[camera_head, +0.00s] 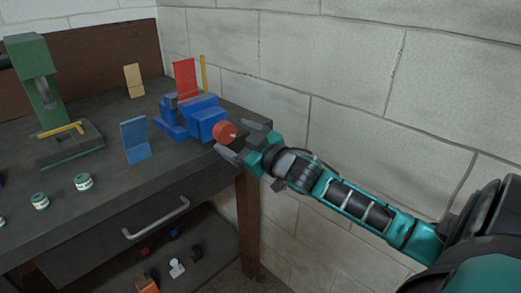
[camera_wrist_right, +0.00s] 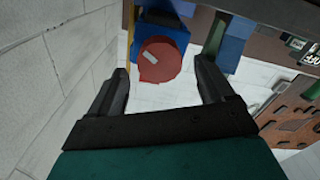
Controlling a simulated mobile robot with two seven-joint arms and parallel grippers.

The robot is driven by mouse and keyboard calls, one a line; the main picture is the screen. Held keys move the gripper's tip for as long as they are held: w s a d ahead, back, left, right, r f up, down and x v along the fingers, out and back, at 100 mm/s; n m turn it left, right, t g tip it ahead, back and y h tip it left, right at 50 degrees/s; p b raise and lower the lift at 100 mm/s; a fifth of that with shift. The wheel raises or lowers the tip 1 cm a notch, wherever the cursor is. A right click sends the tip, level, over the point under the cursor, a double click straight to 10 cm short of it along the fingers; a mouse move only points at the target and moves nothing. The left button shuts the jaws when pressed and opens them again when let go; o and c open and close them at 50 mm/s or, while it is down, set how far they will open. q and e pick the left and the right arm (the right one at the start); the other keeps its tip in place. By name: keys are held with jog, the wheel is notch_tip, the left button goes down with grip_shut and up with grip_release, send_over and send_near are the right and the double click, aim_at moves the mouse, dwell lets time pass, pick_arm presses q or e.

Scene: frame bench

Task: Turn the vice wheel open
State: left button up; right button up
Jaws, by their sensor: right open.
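A blue vice (camera_head: 200,112) stands at the right end of the dark bench. Its round red wheel (camera_head: 225,132) faces my right arm. My right gripper (camera_head: 236,140) is open at the wheel, with one finger on either side of it in the head view. In the right wrist view the red wheel (camera_wrist_right: 158,60) lies ahead between the open fingers (camera_wrist_right: 160,85), nearer the left one. A pale mark shows on the wheel's face. I cannot tell whether a finger touches it. My left gripper is not in view.
A red panel (camera_head: 186,78) and a yellow rod (camera_head: 203,73) stand behind the vice. A blue panel (camera_head: 135,139), a green press (camera_head: 45,85) and small jars (camera_head: 83,182) are to the left. A brick wall (camera_head: 350,90) is close on the right. A drawer handle (camera_head: 157,219) juts out in front.

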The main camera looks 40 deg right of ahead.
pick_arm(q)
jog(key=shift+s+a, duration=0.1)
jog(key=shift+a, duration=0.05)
pick_arm(e)
jog(key=s, duration=0.8)
jog(key=shift+s+d, duration=0.25)
jog(key=shift+d, duration=0.05)
pick_arm(q)
jog(key=shift+p, duration=0.3)
